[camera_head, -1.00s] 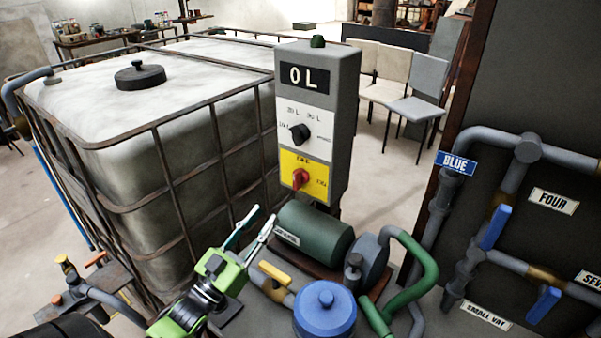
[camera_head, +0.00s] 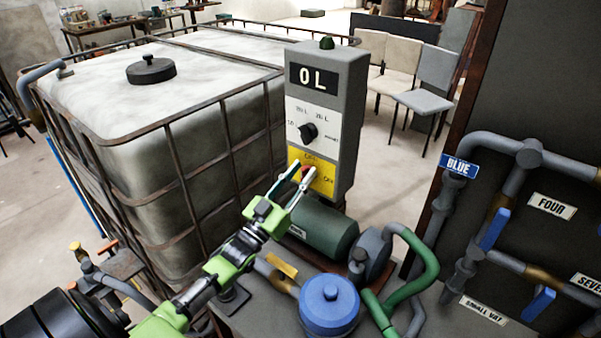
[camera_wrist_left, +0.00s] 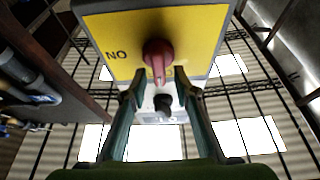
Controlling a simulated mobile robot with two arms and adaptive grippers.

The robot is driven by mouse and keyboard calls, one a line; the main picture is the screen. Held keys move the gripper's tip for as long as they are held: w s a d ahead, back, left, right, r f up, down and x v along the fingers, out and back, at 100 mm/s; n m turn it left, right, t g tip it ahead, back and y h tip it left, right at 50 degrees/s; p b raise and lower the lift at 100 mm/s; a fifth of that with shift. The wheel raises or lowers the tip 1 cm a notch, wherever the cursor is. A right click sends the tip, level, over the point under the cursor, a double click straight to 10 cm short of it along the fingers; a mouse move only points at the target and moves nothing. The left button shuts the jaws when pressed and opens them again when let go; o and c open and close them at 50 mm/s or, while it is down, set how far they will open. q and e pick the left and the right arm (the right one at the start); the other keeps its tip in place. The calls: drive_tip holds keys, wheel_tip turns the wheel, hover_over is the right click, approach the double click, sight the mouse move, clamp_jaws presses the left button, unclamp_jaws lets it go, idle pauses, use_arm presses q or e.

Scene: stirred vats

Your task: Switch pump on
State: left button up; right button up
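The grey control box (camera_head: 353,120) stands upright beside the tank, with a display reading "0 L" (camera_head: 313,79) and a black dial (camera_head: 308,133). Its lower yellow panel (camera_head: 322,182) carries a red rotary switch, mostly hidden by my fingers in the head view. In the left wrist view the red switch (camera_wrist_left: 158,54) shows clearly on the yellow panel, with the "ON" label upside down to its left. My left gripper (camera_head: 296,180) is open at the panel, its fingertips either side of the switch's pointer with gaps visible. My right gripper is not in view.
A green pump motor (camera_head: 322,232) and a blue-capped part (camera_head: 327,300) sit below the box. The caged white tank (camera_head: 120,110) stands to its left. Pipes with blue valve handles (camera_head: 494,228) run along the dark panel at right.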

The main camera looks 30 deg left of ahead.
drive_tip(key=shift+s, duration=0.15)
use_arm(q)
drive_tip(key=shift+c, duration=0.7)
drive_tip(key=c, duration=0.6)
clamp_jaws()
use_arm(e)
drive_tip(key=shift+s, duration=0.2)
